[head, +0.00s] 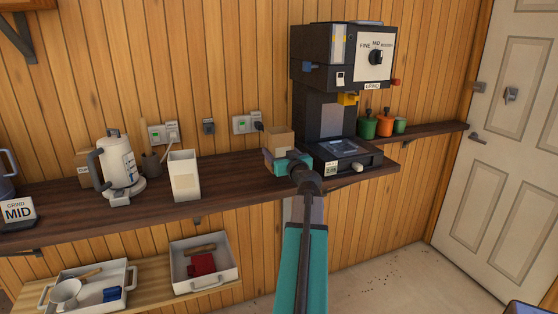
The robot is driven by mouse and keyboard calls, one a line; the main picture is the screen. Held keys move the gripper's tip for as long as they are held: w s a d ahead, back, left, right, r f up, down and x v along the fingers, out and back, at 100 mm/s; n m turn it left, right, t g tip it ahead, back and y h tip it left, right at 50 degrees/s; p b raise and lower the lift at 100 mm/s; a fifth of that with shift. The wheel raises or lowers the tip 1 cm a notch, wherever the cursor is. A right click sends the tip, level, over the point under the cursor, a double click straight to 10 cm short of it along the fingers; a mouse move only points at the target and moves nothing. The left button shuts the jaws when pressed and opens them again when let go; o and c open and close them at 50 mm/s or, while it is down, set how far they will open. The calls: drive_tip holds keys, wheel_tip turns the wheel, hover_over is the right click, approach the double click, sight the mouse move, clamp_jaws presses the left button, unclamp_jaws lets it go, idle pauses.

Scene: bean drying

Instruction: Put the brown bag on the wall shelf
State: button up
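A brown bag (279,139) with an open-looking top shows above the dark wooden counter, just left of the grinder. My gripper (285,161) is at the lower part of this bag, with my arm reaching up from the bottom of the view. The teal gripper body and wrist cover the bag's lower right, so I cannot tell whether the fingers are closed on it or whether it rests on the counter. A dark shelf with a bracket (19,32) shows partly on the wall at the top left; its upper surface is out of view.
A black grinder (325,115) stands right of my gripper, with several coloured pots (385,125) beyond it. A white canister (185,175) and a kettle (119,163) stand left. Another tan item (84,176) is partly hidden behind the kettle. Trays (204,266) lie below. A door is right.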

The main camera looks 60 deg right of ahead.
drive_tip(key=shift+f, duration=0.1)
drive_tip(key=shift+f+p, duration=0.55)
drive_tip(key=shift+f, duration=1.05)
drive_tip(key=shift+f+b, duration=0.2)
drive_tip(key=shift+b, duration=0.1)
drive_tip(key=o, duration=1.1)
drive_tip(key=shift+o, duration=0.2)
drive_tip(key=shift+r+p, duration=0.2)
drive_tip(key=shift+p, duration=0.1)
